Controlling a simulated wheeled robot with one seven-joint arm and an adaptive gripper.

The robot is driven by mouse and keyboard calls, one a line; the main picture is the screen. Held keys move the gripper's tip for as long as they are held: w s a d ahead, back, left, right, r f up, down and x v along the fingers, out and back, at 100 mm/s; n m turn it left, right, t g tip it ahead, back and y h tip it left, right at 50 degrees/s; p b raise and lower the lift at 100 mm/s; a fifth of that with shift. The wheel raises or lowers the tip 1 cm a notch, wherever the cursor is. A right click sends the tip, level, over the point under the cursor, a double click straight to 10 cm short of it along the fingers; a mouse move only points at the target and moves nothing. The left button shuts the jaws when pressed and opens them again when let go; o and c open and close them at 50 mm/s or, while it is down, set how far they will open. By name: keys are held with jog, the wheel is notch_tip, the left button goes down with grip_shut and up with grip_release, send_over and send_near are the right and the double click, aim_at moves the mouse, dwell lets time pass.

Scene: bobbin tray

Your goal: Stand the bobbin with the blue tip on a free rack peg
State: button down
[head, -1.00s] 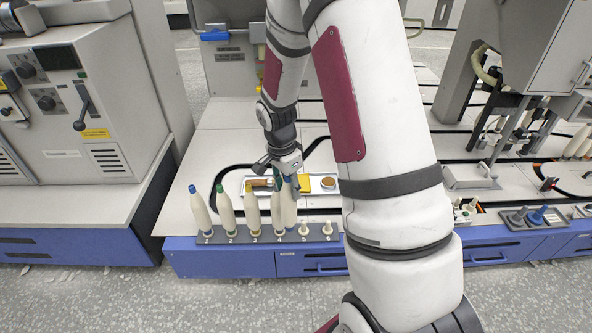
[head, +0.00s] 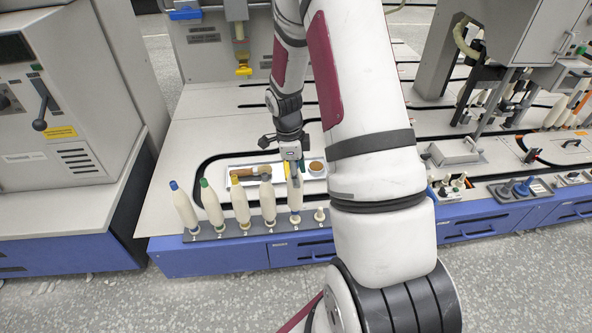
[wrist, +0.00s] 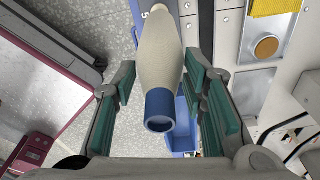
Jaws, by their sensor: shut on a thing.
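My gripper (wrist: 158,95) is shut on a cream bobbin (wrist: 158,50) with a blue tip (wrist: 160,108); the green pads flank it. In the head view this bobbin (head: 295,197) is upright over the fifth rack peg, its lower end at or just above it; I cannot tell if it is seated. The rack (head: 228,234) runs along the table's front edge. The right-end peg (head: 319,215) is bare.
Behind the rack lies a white tray (head: 232,180) with a brown piece and a round brown-topped item (head: 316,168). The neighbouring bobbin stands close on the left of the held one. A grey machine (head: 60,110) stands at the left.

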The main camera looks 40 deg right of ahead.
jog(key=shift+f+b, duration=0.7)
jog(key=shift+f, duration=0.65)
jog(key=shift+f+b, duration=0.55)
jog(key=shift+b, duration=0.15)
dwell(0.7)
jog(key=c, duration=1.3)
grip_release()
jog(key=shift+w+a+r+p, duration=0.15)
jog(key=shift+r+p, duration=1.05)
jog(key=shift+r, duration=0.6)
jog(key=shift+w+a+r+p, duration=0.2)
jog(key=shift+r+p, duration=1)
jog(key=shift+r, duration=0.6)
jog(key=shift+w+a+r+p, duration=0.15)
jog(key=shift+r+p, duration=1.05)
jog(key=shift+r, duration=0.6)
